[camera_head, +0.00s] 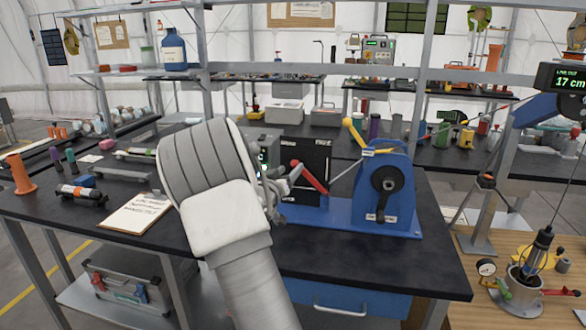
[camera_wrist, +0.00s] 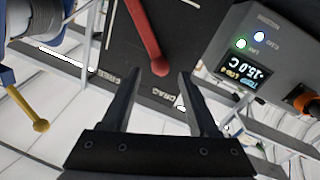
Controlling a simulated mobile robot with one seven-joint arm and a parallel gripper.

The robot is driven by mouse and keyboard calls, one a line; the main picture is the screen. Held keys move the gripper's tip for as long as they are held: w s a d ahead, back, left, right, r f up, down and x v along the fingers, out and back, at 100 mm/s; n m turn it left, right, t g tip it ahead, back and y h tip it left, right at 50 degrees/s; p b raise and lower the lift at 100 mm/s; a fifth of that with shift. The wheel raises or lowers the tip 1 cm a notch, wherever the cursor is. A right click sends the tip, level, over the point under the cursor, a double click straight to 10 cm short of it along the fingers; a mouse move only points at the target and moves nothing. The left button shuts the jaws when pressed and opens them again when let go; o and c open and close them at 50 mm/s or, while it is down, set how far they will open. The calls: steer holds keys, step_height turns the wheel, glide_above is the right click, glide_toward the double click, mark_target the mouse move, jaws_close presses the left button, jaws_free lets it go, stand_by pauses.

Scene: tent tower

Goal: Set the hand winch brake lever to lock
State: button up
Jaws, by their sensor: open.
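The blue hand winch (camera_head: 400,165) stands on the black bench, with a dark hub and crank on its side. A black panel (camera_head: 318,150) with small white labels stands left of it; I cannot read the labels surely. A red lever (camera_head: 312,178) slants down to the right in front of the panel. In the wrist view the red lever (camera_wrist: 146,38) ends in a round knob in line with the gap between my fingertips; no contact shows. My gripper (camera_wrist: 158,80) is open and empty. In the head view it (camera_head: 283,188) is partly hidden by my wrist.
A yellow-handled lever (camera_head: 353,132) rises at the winch's left; its yellow knob (camera_wrist: 40,125) also shows in the wrist view. A grey control box (camera_wrist: 265,60) with a lit display is close to the panel. A clipboard (camera_head: 137,213) lies at the bench's left.

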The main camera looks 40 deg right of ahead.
mark_target(293, 166)
steer(key=shift+x, duration=1.75)
steer(key=shift+a, duration=0.1)
jaws_close()
steer(key=shift+f, duration=0.1)
